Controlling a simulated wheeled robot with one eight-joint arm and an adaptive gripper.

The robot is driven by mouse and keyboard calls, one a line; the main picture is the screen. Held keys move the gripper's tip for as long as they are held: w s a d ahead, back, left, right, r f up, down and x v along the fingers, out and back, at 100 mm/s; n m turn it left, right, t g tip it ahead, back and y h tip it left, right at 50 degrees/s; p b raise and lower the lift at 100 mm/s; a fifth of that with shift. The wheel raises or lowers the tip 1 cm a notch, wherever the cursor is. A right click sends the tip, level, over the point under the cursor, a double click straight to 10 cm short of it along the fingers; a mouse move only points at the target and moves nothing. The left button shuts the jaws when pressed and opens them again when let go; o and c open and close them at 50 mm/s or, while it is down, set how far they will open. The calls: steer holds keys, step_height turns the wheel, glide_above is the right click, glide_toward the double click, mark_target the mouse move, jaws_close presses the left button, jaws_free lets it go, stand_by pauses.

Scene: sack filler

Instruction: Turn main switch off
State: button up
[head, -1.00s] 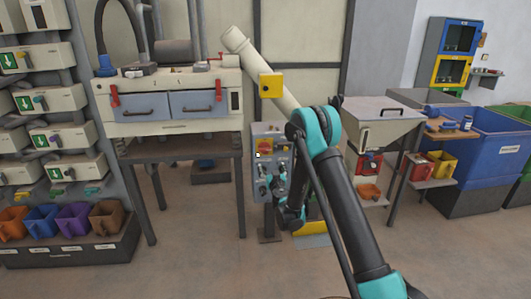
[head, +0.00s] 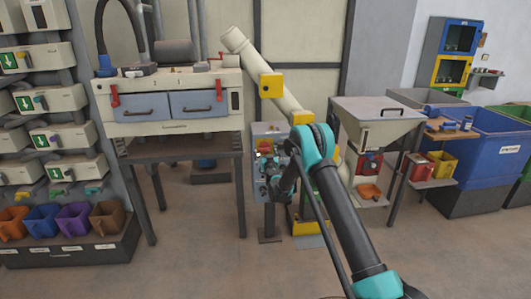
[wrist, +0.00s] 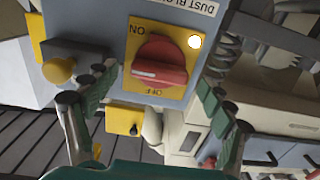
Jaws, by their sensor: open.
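The main switch in the wrist view is a red rotary knob (wrist: 165,58) on a yellow plate (wrist: 190,75), with ON lettered at upper left and OFF below. A white line on the knob points left in this view. The switch also shows in the head view as a small red and yellow patch (head: 264,144) on the grey control box (head: 259,189). My gripper (wrist: 155,89) is open and empty, its green-padded fingers on either side of the knob's lower part in the picture. No contact with the knob is visible. In the head view my gripper (head: 273,164) is at the box front, partly hidden by my arm.
A yellow knob (wrist: 59,70) on a dark block sits beside the switch plate. A sloping cream tube (head: 250,55) rises behind the box. A bench with drawers (head: 170,128) stands left, a hopper (head: 378,115) right. The floor in front is clear.

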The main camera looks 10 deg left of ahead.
steer(key=shift+x, duration=0.85)
steer(key=c, duration=1.2)
steer(key=shift+o, duration=0.2)
